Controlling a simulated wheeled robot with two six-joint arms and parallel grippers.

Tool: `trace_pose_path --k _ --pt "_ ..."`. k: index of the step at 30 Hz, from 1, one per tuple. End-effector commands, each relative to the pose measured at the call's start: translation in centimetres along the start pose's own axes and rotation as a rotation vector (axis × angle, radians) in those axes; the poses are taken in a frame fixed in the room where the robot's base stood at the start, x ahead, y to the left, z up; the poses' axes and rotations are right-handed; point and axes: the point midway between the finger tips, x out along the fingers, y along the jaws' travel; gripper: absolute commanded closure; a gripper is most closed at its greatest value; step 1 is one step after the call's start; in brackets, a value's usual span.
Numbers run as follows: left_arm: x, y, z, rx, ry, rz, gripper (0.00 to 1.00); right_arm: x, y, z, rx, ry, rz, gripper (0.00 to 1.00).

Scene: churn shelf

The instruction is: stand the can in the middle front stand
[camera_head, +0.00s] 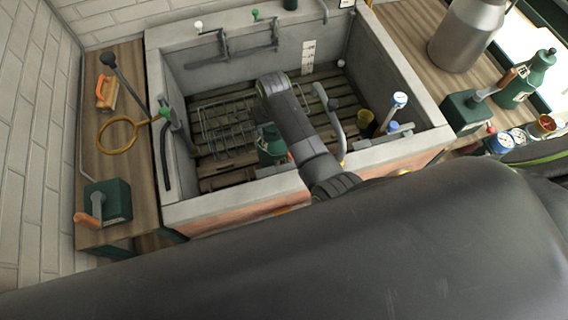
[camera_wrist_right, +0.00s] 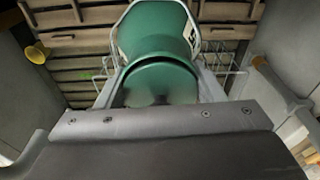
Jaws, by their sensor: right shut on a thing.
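A green can (camera_wrist_right: 160,85) fills the middle of the right wrist view. My right gripper (camera_wrist_right: 157,45) is shut on it, with a grey finger along each side. In the head view the green can (camera_head: 270,150) shows partly below my right arm, inside the stone basin; the gripper itself is mostly hidden there. A wire rack (camera_head: 212,132) stands on the basin's slatted floor, left of the can. Its wires also show on both sides of the can in the right wrist view (camera_wrist_right: 232,72). I cannot tell which part is the middle front stand. My left gripper is not in view.
The basin's thick rim (camera_head: 235,205) surrounds the work area. A green box with a crank (camera_head: 108,203) is at left, a metal churn (camera_head: 468,35) at right.

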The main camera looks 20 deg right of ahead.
Motion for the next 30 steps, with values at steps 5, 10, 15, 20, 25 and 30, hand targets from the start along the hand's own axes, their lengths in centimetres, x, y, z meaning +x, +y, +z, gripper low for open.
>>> trace_pose_path --k 5,10,15,20,25,30 --pt "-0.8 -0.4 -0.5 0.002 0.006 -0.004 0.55 0.0 -1.2 0.3 -0.015 0.005 -0.002 1.0" --pt "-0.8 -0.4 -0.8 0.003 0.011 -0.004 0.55 2.3 -1.2 0.7 -0.016 0.003 0.0 1.0" --pt "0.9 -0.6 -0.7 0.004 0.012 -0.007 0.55 5.7 -1.2 1.0 -0.015 0.006 -0.001 1.0" --pt "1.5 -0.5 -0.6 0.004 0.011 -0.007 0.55 6.1 -1.2 1.0 -0.014 0.008 -0.002 1.0" --pt "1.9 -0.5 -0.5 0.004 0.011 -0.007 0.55 6.5 -1.2 1.1 -0.014 0.008 -0.002 1.0" --pt "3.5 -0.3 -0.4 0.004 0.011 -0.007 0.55 7.9 -1.2 1.3 -0.014 0.007 -0.002 1.0"
